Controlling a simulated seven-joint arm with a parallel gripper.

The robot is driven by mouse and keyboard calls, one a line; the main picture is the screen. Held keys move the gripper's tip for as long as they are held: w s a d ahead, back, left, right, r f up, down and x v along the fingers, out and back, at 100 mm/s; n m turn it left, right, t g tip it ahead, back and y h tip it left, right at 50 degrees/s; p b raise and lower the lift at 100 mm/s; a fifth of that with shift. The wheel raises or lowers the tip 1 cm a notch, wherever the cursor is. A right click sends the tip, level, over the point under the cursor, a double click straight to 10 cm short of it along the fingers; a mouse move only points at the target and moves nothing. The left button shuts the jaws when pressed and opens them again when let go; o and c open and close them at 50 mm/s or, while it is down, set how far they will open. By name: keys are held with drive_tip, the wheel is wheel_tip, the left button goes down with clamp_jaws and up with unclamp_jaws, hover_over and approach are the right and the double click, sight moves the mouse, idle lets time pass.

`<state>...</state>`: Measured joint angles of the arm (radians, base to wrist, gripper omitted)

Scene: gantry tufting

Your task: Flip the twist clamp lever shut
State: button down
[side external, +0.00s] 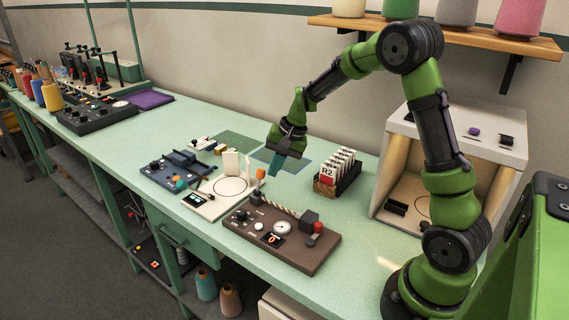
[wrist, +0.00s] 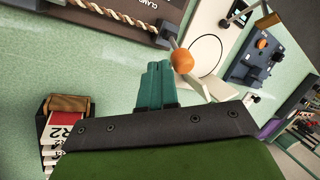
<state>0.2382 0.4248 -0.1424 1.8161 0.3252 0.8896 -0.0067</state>
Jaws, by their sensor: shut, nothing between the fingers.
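The brown twist board (side external: 312,258) lies near the front edge of the bench, with a twisted cord across its back side. The clamp lever (side external: 257,186) stands raised at the board's left end, tipped with an orange knob (side external: 260,173). In the wrist view the knob (wrist: 182,60) shows just beyond and right of my fingertips, and part of the board (wrist: 62,14) is at the top edge. My gripper (side external: 275,172) hangs above the bench behind the board. Its teal fingers (wrist: 154,82) are together and empty. I cannot tell whether they touch the knob.
A dark rack of white cards marked R2 (side external: 338,170) stands right of my gripper. A cream board with a ring (side external: 209,206) and a blue board (side external: 164,168) lie to the left. A white open-fronted box (side external: 408,128) stands on the right. Bench between rack and brown board is clear.

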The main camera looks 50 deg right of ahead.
drive_tip(key=shift+w+a, duration=0.1)
idle(0.4)
drive_tip(key=shift+a+r+h, duration=0.15)
drive_tip(key=shift+a+h, duration=0.05)
drive_tip(key=shift+h, duration=0.2)
drive_tip(key=shift+a+r+h, duration=0.15)
drive_tip(key=shift+a+h, duration=0.35)
drive_tip(key=shift+h, duration=0.1)
drive_tip(key=a+n+h, duration=0.1)
drive_tip(key=a+h, duration=0.2)
drive_tip(key=shift+a+r+h, duration=0.15)
drive_tip(key=shift+a+h, duration=0.1)
drive_tip(key=shift+h, duration=0.05)
drive_tip(key=shift+d, duration=0.15)
drive_tip(key=shift+d+f, duration=0.35)
drive_tip(key=shift+d, duration=0.2)
